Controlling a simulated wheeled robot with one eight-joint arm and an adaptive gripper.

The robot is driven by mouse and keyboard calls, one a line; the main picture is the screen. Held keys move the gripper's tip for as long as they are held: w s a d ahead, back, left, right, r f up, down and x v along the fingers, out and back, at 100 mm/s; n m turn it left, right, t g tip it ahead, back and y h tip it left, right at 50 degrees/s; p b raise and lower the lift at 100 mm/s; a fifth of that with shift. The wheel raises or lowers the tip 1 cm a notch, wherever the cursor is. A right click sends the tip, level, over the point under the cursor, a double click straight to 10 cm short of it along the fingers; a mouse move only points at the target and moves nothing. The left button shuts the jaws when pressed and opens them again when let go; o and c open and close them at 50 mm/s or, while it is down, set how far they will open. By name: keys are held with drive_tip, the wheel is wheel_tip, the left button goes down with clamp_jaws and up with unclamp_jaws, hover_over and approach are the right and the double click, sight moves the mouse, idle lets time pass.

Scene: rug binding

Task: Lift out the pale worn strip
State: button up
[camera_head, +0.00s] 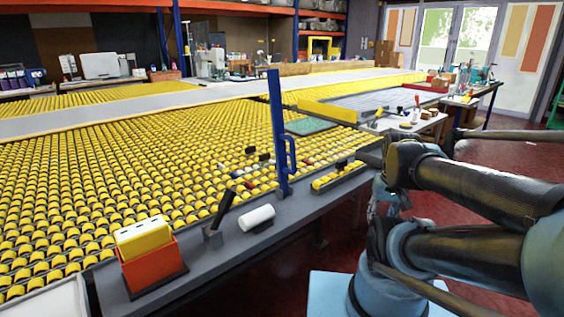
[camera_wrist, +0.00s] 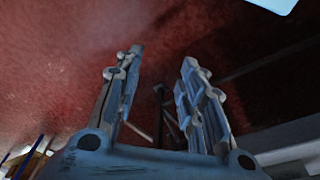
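An orange holder (camera_head: 150,266) stands at the front left of the grey bench edge. A yellow block (camera_head: 146,240) with a pale, slotted top sits in it. I cannot tell whether any of this is the pale worn strip, and I cannot pick out that strip elsewhere. My gripper (camera_wrist: 162,60) is open and empty in the wrist view, its two fingers apart above dark red floor. In the head view my arm reaches in from the right, and the fingers are hard to make out there. The gripper is well away from the holder.
A white roll (camera_head: 257,217) lies on the bench beside a dark upright tool (camera_head: 218,215). A blue post (camera_head: 278,130) rises from the bench edge. Small dark, red and white pieces lie on the yellow rollers (camera_head: 110,170). Red floor (camera_head: 478,212) is open at right.

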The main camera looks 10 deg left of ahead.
sight(265, 154)
drive_tip(key=shift+w+d, duration=0.35)
drive_tip(key=shift+w, duration=0.1)
